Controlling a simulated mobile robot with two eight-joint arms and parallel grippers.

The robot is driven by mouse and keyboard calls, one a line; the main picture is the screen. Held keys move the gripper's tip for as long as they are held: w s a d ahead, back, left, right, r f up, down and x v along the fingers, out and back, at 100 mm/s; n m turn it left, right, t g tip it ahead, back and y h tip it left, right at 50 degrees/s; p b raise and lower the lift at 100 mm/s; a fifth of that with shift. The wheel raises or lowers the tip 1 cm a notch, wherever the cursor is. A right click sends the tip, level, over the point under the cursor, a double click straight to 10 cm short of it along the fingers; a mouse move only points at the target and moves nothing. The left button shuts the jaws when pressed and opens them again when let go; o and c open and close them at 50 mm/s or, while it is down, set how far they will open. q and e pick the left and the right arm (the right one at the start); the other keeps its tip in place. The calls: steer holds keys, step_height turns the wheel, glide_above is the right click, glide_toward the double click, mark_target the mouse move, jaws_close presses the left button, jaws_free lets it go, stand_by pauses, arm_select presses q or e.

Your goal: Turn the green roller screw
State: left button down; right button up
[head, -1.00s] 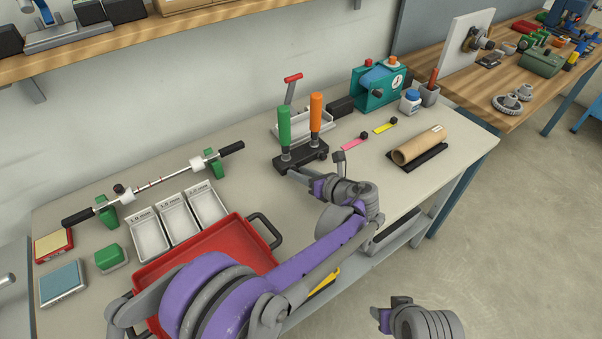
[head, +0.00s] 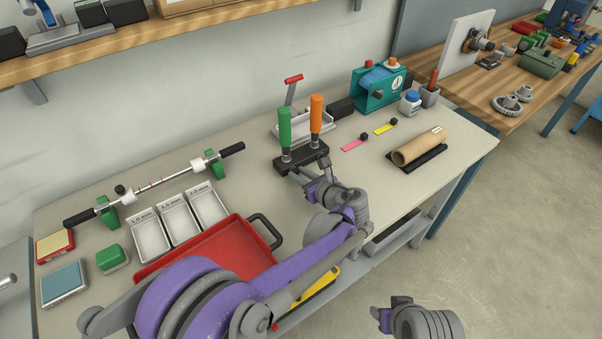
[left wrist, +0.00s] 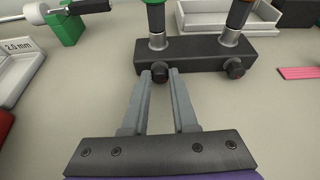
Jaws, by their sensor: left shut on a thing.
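A black block (head: 301,159) stands on the bench and holds an upright green-handled roller (head: 284,127) and an orange-handled one (head: 316,113). In the left wrist view, two dark knobs stick out of the block's front face (left wrist: 195,54). The knob below the green handle is the green roller screw (left wrist: 160,72); the other knob (left wrist: 234,68) is below the orange handle. My left gripper (left wrist: 160,76) is shut on the green roller screw, a finger on each side of it. In the head view, my left wrist hides the screw. My right gripper (head: 380,316) hangs off the bench, its jaws unclear.
A red tray (head: 222,262) and labelled white bins (head: 176,222) lie left of the block. Pink (head: 354,145) and yellow (head: 385,129) strips and a cardboard tube (head: 418,147) lie right. A white tray (head: 305,128) with a red-handled lever (head: 293,80) is behind.

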arm_select(q)
steer(key=shift+a+n+h, duration=0.1)
steer(key=shift+n+h, duration=0.3)
steer(key=shift+n, duration=0.3)
steer(key=c, duration=1)
jaws_free()
steer(key=shift+s, duration=0.15)
steer(key=p+v, duration=0.1)
steer(key=v, duration=0.9)
steer(key=shift+s, duration=0.4)
